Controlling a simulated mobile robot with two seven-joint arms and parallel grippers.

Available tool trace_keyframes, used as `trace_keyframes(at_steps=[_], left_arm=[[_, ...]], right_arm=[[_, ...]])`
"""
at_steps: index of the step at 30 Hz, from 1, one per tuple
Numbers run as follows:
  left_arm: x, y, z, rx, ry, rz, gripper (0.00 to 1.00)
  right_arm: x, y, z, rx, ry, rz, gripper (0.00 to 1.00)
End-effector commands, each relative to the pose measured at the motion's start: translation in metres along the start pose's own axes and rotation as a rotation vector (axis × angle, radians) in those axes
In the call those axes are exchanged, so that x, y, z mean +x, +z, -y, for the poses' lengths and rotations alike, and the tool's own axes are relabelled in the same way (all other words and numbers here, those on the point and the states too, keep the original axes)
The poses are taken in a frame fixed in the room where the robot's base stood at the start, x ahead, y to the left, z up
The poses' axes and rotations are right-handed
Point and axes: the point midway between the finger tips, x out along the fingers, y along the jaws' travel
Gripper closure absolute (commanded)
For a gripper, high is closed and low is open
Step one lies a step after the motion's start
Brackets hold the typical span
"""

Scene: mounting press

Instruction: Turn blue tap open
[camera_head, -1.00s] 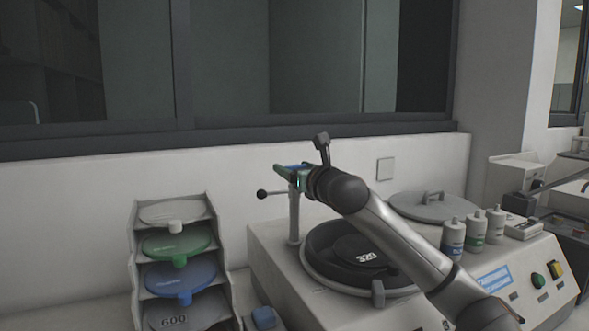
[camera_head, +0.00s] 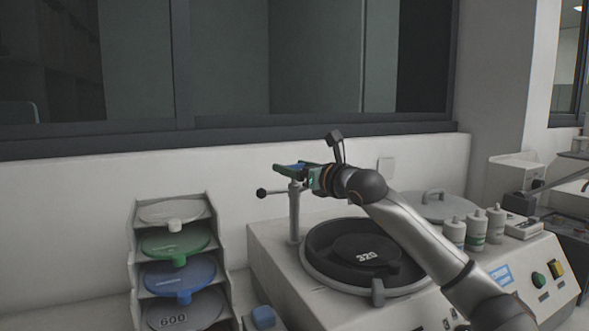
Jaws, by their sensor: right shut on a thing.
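The gripper body hides part of the tap. A lever with a black ball (camera_head: 261,193) sticks out to the left of the post. My left gripper is not in view.
The machine's round black bowl holds a disc marked 320 (camera_head: 367,257) below my arm. A rack (camera_head: 138,262) with several coloured discs stands to the left. Several bottles (camera_head: 475,230) and a grey lid (camera_head: 436,207) are at the right. A wall stands close behind.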

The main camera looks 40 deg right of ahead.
Motion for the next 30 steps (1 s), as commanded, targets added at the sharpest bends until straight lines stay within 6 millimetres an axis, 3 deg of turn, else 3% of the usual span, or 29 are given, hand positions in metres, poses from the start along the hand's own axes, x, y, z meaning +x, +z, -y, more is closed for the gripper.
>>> trace_keyframes(at_steps=[10,18,28,29,30], left_arm=[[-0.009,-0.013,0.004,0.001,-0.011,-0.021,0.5],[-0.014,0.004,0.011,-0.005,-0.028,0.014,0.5],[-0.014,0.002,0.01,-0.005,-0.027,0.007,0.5],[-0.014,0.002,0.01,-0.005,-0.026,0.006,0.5],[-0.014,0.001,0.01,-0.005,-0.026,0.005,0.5]], right_arm=[[0.001,-0.004,-0.002,-0.004,0.14,-0.016,0.81],[0.001,-0.004,-0.002,0.001,0.19,-0.008,0.81],[0.001,-0.004,-0.002,0.001,0.193,-0.005,0.81],[0.001,-0.004,-0.001,0.001,0.193,-0.005,0.23],[0.001,-0.004,-0.001,0.002,0.193,-0.005,0.18]])
